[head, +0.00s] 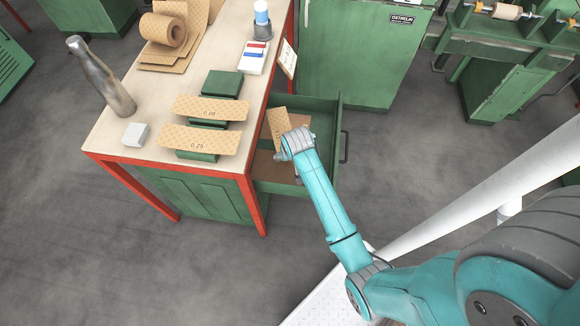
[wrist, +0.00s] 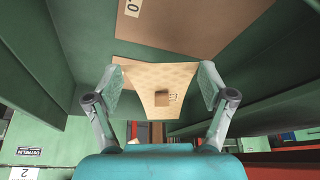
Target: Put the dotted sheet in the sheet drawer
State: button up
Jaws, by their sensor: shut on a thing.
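The dotted sheet (wrist: 160,80), tan with a fine pattern, is between the two fingers of my gripper (wrist: 160,88) in the wrist view. Its upper part also shows in the head view (head: 278,121), beyond the end of my arm. The sheet drawer (head: 326,112) is green and pulled open at the table's right side. My gripper is shut on the sheet, over or within the drawer; the exact height of the sheet above the drawer floor cannot be told. My wrist hides the fingers in the head view.
Plain brown sheets (wrist: 215,25) with a label lie in the drawer. On the table (head: 118,128), two patterned sheets marked 0.08 (head: 210,109) and 0.25 (head: 198,139) rest on green blocks. A metal bottle (head: 100,78), a white box (head: 135,134) and a tan roll (head: 163,30) stand there too.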

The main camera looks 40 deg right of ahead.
aim_at(289, 168)
jog(key=shift+f, duration=4.4)
jog(key=o, duration=0.6)
jog(key=v, duration=1.2)
